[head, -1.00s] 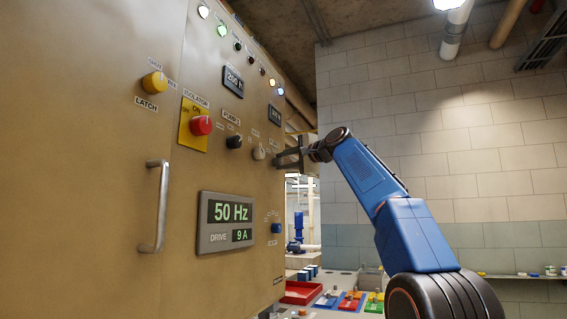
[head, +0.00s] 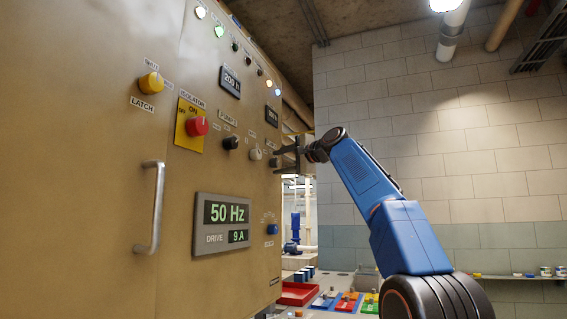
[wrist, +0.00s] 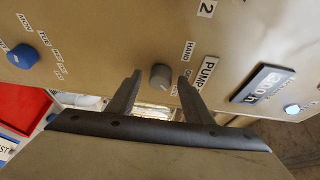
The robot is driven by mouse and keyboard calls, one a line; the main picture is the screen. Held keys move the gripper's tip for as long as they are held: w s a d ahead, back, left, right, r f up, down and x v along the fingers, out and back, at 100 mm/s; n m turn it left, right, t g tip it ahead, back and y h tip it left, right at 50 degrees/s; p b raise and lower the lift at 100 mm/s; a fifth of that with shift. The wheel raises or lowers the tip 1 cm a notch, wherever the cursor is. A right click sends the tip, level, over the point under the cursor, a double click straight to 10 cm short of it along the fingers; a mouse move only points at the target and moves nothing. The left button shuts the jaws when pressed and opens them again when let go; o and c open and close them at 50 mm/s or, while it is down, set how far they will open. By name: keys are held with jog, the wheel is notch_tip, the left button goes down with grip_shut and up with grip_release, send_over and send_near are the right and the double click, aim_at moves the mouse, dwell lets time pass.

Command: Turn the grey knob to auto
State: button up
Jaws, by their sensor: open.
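The grey knob (wrist: 160,76) is on the tan cabinet front, under a PUMP 2 label with a HAND mark beside it. In the wrist view it sits between the two fingertips of my gripper (wrist: 158,84). The fingers are open, one on each side of it, with a gap showing on both sides. I cannot tell how far the tips are from the panel, nor read the knob's pointer. In the head view my gripper (head: 280,160) is at the cabinet's right part, where its fingers partly hide the knob.
A pale knob (head: 256,154), black knob (head: 231,142), red isolator knob (head: 197,126) and yellow knob (head: 151,83) are on the same panel. A blue knob (head: 272,229) is below. A metal handle (head: 153,207) sticks out at left. Coloured trays (head: 298,294) lie below right.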

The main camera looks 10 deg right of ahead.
jog(key=v, duration=1.7)
jog(key=shift+s+d, duration=0.15)
jog(key=shift+s, duration=0.05)
